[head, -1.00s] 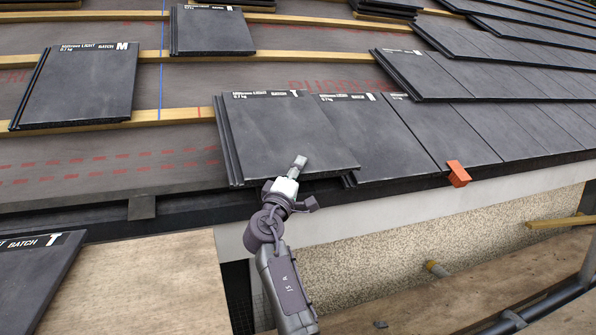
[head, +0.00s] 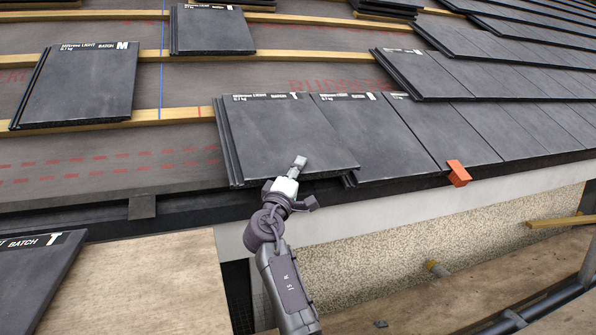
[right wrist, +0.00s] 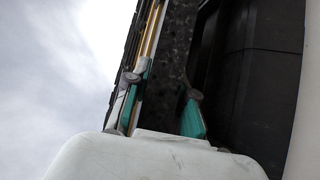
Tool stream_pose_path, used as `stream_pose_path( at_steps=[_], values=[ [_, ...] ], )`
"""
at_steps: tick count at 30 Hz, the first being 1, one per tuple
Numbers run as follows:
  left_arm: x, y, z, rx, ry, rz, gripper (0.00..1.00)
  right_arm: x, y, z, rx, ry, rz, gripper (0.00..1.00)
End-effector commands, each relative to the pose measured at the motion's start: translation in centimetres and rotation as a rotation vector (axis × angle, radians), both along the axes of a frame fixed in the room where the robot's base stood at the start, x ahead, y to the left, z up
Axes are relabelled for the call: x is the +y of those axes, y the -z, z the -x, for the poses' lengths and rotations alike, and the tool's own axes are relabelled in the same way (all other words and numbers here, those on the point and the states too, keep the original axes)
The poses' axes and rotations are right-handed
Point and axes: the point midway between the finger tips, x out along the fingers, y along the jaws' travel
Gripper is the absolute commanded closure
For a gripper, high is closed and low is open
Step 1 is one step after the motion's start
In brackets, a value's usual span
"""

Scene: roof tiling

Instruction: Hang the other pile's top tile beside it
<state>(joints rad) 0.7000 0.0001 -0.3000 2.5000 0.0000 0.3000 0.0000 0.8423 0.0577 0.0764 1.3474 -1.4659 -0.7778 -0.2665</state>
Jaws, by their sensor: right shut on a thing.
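A dark grey tile marked T (head: 280,135) lies at the left end of the bottom row, its upper edge on the lowest full batten. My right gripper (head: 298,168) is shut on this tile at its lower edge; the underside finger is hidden. In the right wrist view, teal-padded fingers (right wrist: 168,98) stand either side of a dark slab. The laid tile to the right (head: 368,130) sits close beside it. Another tile marked T (head: 35,285) lies at the lower left, partly cut off. My left gripper is not in view.
A tile marked M (head: 80,88) and another tile (head: 212,32) lie higher on the battens. An orange clip (head: 458,173) sits on the eave edge. Bare underlay (head: 110,165) is free left of the held tile. A plywood board (head: 155,285) lies in front.

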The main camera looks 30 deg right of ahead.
Motion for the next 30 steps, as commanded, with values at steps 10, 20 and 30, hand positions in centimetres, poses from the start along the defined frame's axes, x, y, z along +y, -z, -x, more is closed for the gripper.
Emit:
stream_pose_path(
  at_steps=[10,20,30],
  values=[
    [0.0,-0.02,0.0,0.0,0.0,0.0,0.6,0.03,-0.43,0.08,-0.007,-0.001,0.001,1.0],
    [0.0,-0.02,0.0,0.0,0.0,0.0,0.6,0.04,-0.34,0.17,-0.007,-0.001,0.001,1.0],
    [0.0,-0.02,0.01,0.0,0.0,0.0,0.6,0.09,-0.16,0.33,-0.004,-0.001,0.001,0.46]
  ],
)
